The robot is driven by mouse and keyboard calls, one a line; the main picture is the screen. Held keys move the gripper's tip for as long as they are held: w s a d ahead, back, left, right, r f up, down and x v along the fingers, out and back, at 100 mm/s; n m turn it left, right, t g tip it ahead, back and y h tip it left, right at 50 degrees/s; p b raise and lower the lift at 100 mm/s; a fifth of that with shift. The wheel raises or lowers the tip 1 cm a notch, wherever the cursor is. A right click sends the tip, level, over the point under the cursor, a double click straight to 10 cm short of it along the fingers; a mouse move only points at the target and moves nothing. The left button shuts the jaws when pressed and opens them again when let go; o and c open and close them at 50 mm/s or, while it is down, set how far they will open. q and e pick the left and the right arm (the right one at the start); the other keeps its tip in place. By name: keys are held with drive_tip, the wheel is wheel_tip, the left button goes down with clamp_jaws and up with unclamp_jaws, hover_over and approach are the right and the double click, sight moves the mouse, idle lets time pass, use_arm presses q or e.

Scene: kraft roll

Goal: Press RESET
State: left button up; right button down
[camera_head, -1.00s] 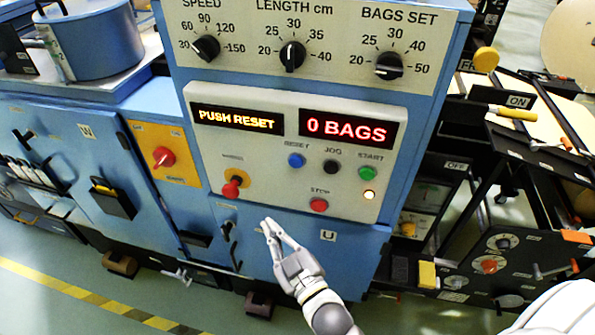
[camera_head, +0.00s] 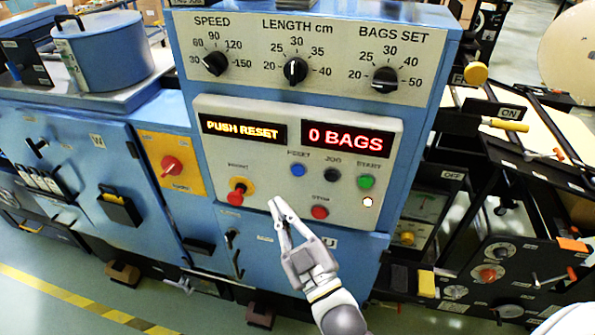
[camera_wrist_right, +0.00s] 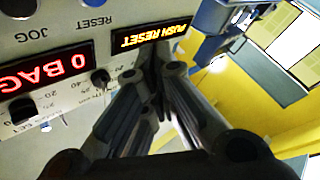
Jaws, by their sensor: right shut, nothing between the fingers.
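The blue RESET button (camera_head: 297,170) sits on the grey control panel (camera_head: 240,155), below the displays and left of the dark JOG button (camera_head: 331,175). The left display (camera_head: 243,129) reads PUSH RESET and the right display (camera_head: 346,140) reads 0 BAGS. My right gripper (camera_head: 276,205) is shut and empty, its fingertips below and a little left of the RESET button in the picture. In the right wrist view the closed fingers (camera_wrist_right: 155,70) show near the PUSH RESET display (camera_wrist_right: 150,36); the RESET label shows, upside down. My left gripper is not in view.
Near RESET are the green START button (camera_head: 365,182), the red STOP button (camera_head: 320,212) and a red knob (camera_head: 236,195) on yellow. Three dials, including the LENGTH dial (camera_head: 295,71), are above. A red rotary switch (camera_head: 171,166) is at left.

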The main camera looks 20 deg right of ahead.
sight(298, 170)
drive_tip(key=w+d, duration=0.4)
drive_tip(key=w, duration=0.2)
drive_tip(key=shift+w+d, duration=0.3)
drive_tip(key=shift+w, duration=0.1)
idle(1.2)
drive_tip(key=shift+w+d, duration=0.25)
drive_tip(key=shift+w, duration=0.1)
drive_tip(key=shift+w+d, duration=0.25)
drive_tip(key=shift+w, duration=0.1)
idle(0.8)
drive_tip(key=shift+s+a+p, duration=0.1)
drive_tip(key=shift+p, duration=0.2)
drive_tip(key=shift+s+a, duration=0.4)
drive_tip(key=shift+s, duration=0.2)
drive_tip(key=shift+s+a+f, duration=0.1)
